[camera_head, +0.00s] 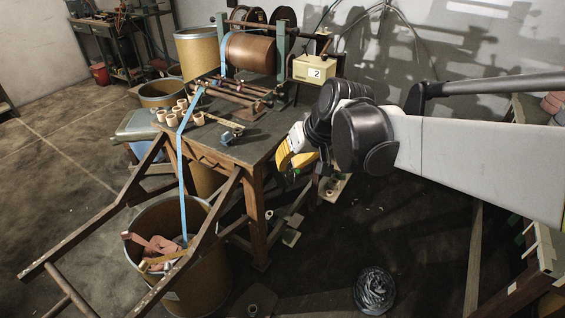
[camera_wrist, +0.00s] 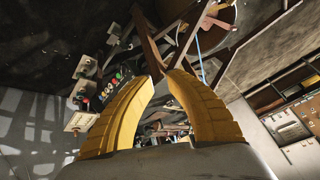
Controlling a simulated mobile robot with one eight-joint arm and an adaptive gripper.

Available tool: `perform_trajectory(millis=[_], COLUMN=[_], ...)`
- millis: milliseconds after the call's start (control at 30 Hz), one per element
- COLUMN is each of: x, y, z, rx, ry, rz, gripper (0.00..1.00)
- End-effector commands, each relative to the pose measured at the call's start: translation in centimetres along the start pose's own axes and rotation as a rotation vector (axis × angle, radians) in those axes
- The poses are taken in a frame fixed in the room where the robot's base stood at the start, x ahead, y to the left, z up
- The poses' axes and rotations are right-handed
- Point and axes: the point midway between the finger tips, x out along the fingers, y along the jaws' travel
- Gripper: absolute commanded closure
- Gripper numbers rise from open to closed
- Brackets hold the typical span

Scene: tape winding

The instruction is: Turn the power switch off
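My gripper (camera_wrist: 161,78) shows in the wrist view with two curved yellow fingers. Their tips are a small gap apart, with nothing between them. In the head view my gripper (camera_head: 286,168) hangs beside the right edge of the work table (camera_head: 232,148). I cannot tell which part is the power switch. Candidates in the wrist view are a pale box with a round fitting (camera_wrist: 80,122), a similar box (camera_wrist: 87,65) and a cluster of coloured buttons (camera_wrist: 112,84), all left of the fingers. A pale box (camera_head: 335,187) shows low beside the table in the head view.
A winding machine with a copper-coloured roll (camera_head: 251,53) and a box marked 2 (camera_head: 314,69) stand at the table's back. Small tape rolls (camera_head: 198,119) lie on top. A barrel (camera_head: 212,262) stands in front.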

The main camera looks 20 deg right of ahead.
Motion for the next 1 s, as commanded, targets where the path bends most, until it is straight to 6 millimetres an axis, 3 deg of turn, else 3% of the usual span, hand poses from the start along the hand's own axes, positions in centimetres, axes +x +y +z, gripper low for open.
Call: perform_trajectory(millis=[33, 200, 400, 567, 700, 833, 1000], x=[1.3, 6.3, 13.3, 19.2, 23.6, 26.1, 27.6], y=[1.2, 5.1, 11.1, 16.4, 20.2, 22.4, 23.2], z=[-1.9, -6.3, -9.1, -9.1, -7.8, -6.3, -5.5], rx=[0.010, 0.023, 0.026, 0.020, 0.008, -0.003, -0.012], ry=[-0.005, -0.007, 0.018, 0.063, 0.108, 0.142, 0.160], rz=[-0.022, -0.114, -0.226, -0.315, -0.380, -0.418, -0.438], gripper=[0.83, 0.83, 0.83, 0.83, 0.83, 0.83, 0.83])
